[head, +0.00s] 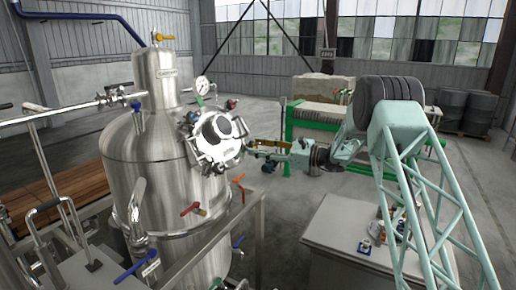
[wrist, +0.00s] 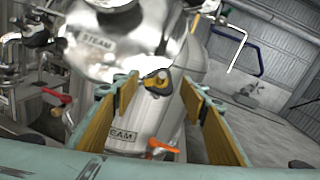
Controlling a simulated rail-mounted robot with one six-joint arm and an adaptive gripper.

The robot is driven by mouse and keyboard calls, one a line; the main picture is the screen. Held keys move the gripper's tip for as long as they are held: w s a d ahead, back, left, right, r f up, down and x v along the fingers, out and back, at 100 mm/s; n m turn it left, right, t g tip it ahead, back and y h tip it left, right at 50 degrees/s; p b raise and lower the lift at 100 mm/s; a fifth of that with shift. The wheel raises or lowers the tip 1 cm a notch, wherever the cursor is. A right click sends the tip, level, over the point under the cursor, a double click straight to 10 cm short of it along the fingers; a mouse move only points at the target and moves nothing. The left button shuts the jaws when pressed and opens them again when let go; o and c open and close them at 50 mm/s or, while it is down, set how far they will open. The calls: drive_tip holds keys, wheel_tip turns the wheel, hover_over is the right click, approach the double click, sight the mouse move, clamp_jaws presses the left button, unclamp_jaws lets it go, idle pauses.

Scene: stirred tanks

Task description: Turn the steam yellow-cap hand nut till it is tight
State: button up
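The yellow-cap hand nut (wrist: 157,81) shows in the wrist view, at the lower rim of a shiny round cover marked STEAM (wrist: 98,45). The nut is dark around its yellow cap. My gripper (wrist: 158,90) is open, its two yellow-padded fingers on either side of the nut in the picture, with a gap on each side. How far the nut lies beyond the fingertips I cannot tell. In the head view my gripper (head: 262,150) reaches left to the right side of the round cover (head: 215,138) on the steel tank (head: 150,165). The nut cannot be made out there.
An orange handle (wrist: 163,146) lies below the nut. In the head view a red valve handle (head: 193,209) and metal railing (head: 262,215) stand near the tank.

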drive_tip(key=c, duration=0.8)
drive_tip(key=shift+c, duration=0.2)
